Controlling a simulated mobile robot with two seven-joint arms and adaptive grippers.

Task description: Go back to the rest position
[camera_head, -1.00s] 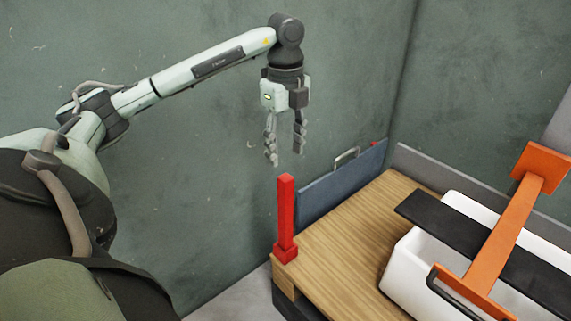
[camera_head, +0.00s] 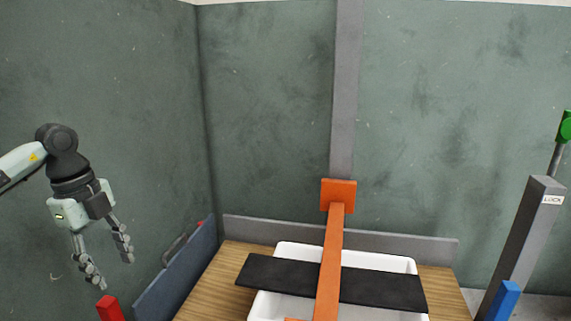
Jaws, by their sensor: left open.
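My left gripper (camera_head: 107,270) hangs at the left, pointing down, with its two fingers apart and nothing between them. It is above and beside the top of a red post (camera_head: 110,308), apart from it as far as I can see; the lower post is out of frame. My right gripper is not in view.
A wooden table (camera_head: 214,284) carries a white bin (camera_head: 400,265) with a black bar (camera_head: 385,290) across it and an orange lever (camera_head: 330,262) over that. A blue panel (camera_head: 180,275) edges the left side. A grey post marked LOCK (camera_head: 524,235) and a blue piece (camera_head: 503,300) stand at right.

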